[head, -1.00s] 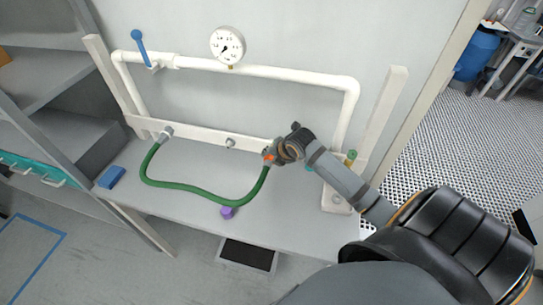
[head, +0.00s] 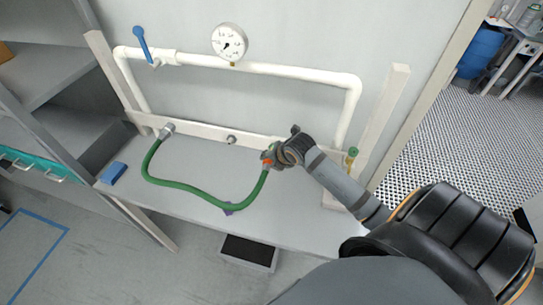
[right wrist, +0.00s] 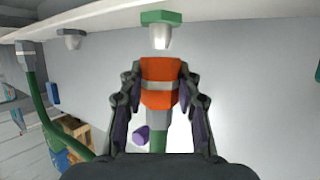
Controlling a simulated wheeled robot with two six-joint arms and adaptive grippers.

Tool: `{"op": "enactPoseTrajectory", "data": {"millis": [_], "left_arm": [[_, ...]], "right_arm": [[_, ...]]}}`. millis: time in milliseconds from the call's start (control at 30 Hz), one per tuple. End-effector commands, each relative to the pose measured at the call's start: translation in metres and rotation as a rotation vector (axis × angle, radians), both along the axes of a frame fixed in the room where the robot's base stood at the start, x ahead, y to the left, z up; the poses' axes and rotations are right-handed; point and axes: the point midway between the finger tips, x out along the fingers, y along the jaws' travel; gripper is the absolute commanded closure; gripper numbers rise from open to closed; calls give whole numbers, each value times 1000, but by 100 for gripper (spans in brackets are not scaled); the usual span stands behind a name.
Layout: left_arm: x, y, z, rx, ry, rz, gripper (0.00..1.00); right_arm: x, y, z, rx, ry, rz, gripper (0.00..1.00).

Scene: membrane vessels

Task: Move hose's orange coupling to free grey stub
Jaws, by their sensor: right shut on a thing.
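The orange coupling (head: 267,162) is on the right end of the green hose (head: 200,191). My right gripper (head: 273,156) is shut on the coupling, which shows between both fingers in the right wrist view (right wrist: 158,80). The free grey stub (head: 231,139) is on the white rail, left of my gripper; it also shows at upper left in the right wrist view (right wrist: 70,39). A stub with a green collar (right wrist: 160,28) lies straight ahead of the coupling, with a small gap between them. My left gripper is not in view.
The hose's other end sits on the left stub by a grey coupling (head: 166,131). A purple block (head: 231,210) is mostly hidden by the hose. A blue block (head: 112,173) lies at the table's left. White pipe with a gauge (head: 229,41) and blue-handled valve (head: 140,38) runs above.

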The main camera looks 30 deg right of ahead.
Motion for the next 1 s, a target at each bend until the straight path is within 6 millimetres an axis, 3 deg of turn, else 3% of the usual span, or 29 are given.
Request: {"op": "enactPoseTrajectory", "data": {"millis": [633,867,1000], "left_arm": [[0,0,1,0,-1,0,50],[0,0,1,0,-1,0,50],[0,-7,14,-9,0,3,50]], "right_arm": [[-17,19,0,0,-1,0,100],[-16,19,1,0,-1,0,100],[-5,12,5,-1,0,-1,100]]}}
